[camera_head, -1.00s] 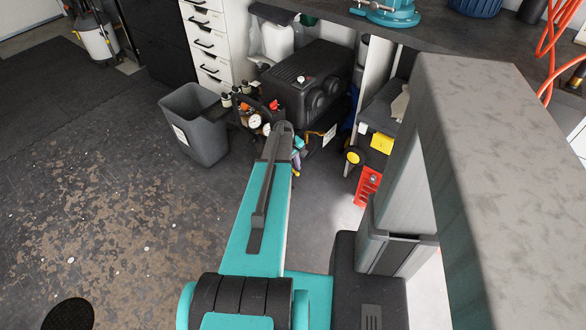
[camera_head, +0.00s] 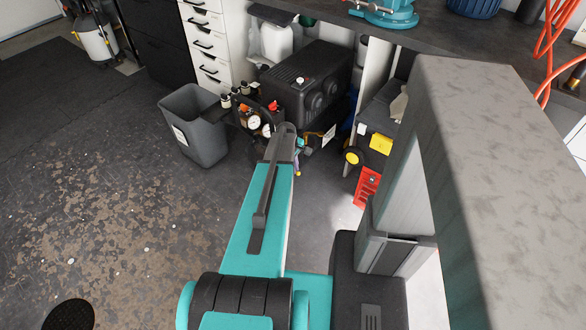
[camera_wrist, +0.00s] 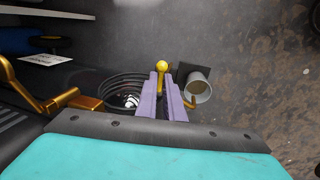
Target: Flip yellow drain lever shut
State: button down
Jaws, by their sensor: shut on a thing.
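The yellow drain lever (camera_wrist: 162,67) shows in the wrist view as a short stem with a round knob, pointing away from the camera. My gripper (camera_wrist: 163,80) has two purple fingers, one on each side of the lever's stem, and is shut on it. The knob sticks out past the fingertips. The stem's base is hidden between the fingers. In the head view my arm hides most of the gripper; only a bit of purple finger (camera_head: 298,170) shows beside the black compressor (camera_head: 306,85).
In the wrist view, a grey metal cylinder (camera_wrist: 198,87) is right of the fingers, a black coil (camera_wrist: 123,92) left, and a brass-coloured part (camera_wrist: 60,101) farther left. In the head view, a grey bin (camera_head: 192,125) stands left of the compressor and a red crate (camera_head: 367,187) right.

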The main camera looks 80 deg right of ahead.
dwell(0.3)
jog(key=c, duration=1.9)
grip_release()
jog(key=shift+o, duration=0.2)
jog(key=shift+r, duration=0.1)
notch_tip(320, 180, up, 13)
jog(key=w+a, duration=0.1)
jog(key=a, duration=0.1)
jog(key=shift+w+a+r, duration=0.15)
jog(key=shift+a+r, duration=0.05)
